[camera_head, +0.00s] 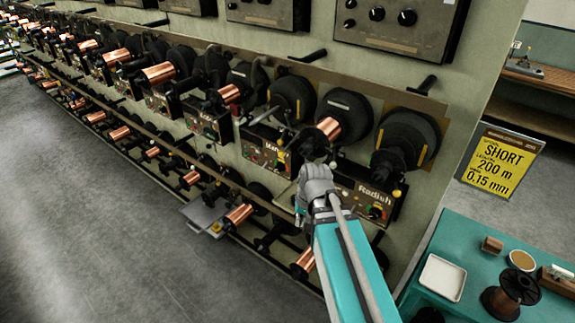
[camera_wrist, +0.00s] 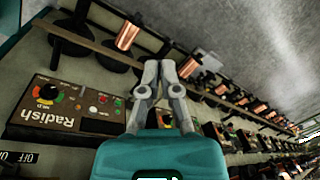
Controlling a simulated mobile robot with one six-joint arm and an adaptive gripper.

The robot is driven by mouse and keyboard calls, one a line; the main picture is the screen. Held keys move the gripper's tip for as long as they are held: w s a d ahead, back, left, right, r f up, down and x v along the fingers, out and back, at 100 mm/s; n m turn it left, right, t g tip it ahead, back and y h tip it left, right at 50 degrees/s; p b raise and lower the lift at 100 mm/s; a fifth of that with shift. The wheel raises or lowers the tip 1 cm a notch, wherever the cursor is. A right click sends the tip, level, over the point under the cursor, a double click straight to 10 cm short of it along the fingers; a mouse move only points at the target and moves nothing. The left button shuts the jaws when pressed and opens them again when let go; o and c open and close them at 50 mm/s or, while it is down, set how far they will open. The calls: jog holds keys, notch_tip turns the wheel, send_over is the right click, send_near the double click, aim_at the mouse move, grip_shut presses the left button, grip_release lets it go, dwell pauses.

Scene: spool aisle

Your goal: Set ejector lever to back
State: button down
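My gripper (camera_wrist: 159,66) shows in the wrist view with its two grey fingers drawn together at the tips, and I see nothing between them. In the head view my gripper (camera_head: 318,147) is in front of the spool machines, left of the Radish panel (camera_head: 371,202). The Radish panel also shows in the wrist view (camera_wrist: 66,106), left of the fingers, with a dial and coloured buttons.
Copper spools (camera_head: 328,128) and black reels (camera_head: 408,138) line the wall in rows. A teal table (camera_head: 455,225) with a white tray (camera_head: 442,278) and a brown spool (camera_head: 511,294) stands at the right. A yellow sign (camera_head: 500,163) stands behind it. The grey floor (camera_head: 90,220) at the left is clear.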

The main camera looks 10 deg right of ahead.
jog(key=w+f+m+t+y+b, duration=0.2)
jog(key=w+f+m+y+b, duration=0.2)
jog(key=w+b, duration=0.35)
jog(key=w+f+m+t+y+b, duration=0.3)
jog(key=w+f+m+b, duration=0.15)
jog(key=w+b, duration=0.35)
jog(key=w+d+f+m+t+y+b, duration=0.1)
jog(key=w+d+m+t+y+b, duration=0.3)
jog(key=w+d+m+t+b, duration=0.3)
jog(key=w+d+m+b, duration=0.5)
jog(key=w, duration=0.3)
jog(key=shift+t, duration=0.4)
jog(key=shift+a+f, duration=0.1)
jog(key=shift+a, duration=0.05)
jog(key=w+a+r+p, duration=0.3)
jog(key=w+a, duration=0.3)
jog(key=a, duration=0.2)
jog(key=shift+w+a+r+p, duration=0.2)
jog(key=shift+w+r+p, duration=0.1)
jog(key=shift+r, duration=0.2)
